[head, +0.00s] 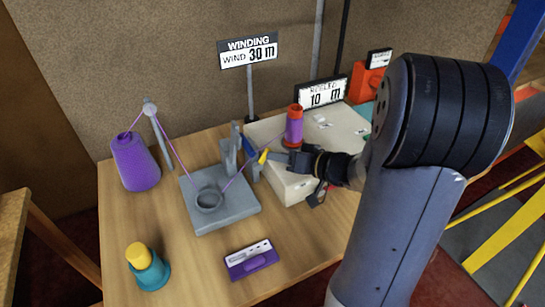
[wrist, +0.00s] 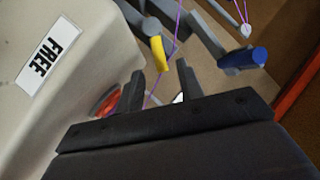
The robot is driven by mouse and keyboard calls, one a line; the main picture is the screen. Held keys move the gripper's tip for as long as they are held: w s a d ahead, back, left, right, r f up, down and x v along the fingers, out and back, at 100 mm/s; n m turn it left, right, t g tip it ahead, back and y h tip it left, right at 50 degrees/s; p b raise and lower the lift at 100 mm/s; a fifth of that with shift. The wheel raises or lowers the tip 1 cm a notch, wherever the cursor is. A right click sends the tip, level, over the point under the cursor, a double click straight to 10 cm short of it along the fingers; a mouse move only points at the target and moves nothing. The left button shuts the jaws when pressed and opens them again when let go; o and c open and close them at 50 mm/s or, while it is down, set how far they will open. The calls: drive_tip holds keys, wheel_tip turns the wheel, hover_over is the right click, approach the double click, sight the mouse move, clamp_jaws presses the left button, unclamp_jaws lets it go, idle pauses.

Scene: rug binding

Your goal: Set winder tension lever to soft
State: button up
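The winder (head: 232,216) is a grey base with a round cup and an upright bracket on the wooden table. A yellow-tipped lever (head: 264,156) sticks out near the bracket; its yellow end also shows in the wrist view (wrist: 159,53). A blue-ended grey part (wrist: 245,57) lies right of it there. I cannot read any soft mark or tell which part is the tension lever. My gripper (head: 279,158) is just right of the yellow tip. In the wrist view its two fingers (wrist: 160,88) are apart and empty, with the yellow tip beyond the gap.
Purple thread runs from a purple cone (head: 134,163) over a post. A teal cone (head: 150,272) and purple-based item (head: 250,260) stand in front.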

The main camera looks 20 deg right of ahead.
sight(273, 165)
drive_tip(key=shift+x, duration=1.7)
drive_tip(key=shift+c, duration=0.5)
clamp_jaws()
drive_tip(key=shift+s+r, duration=0.1)
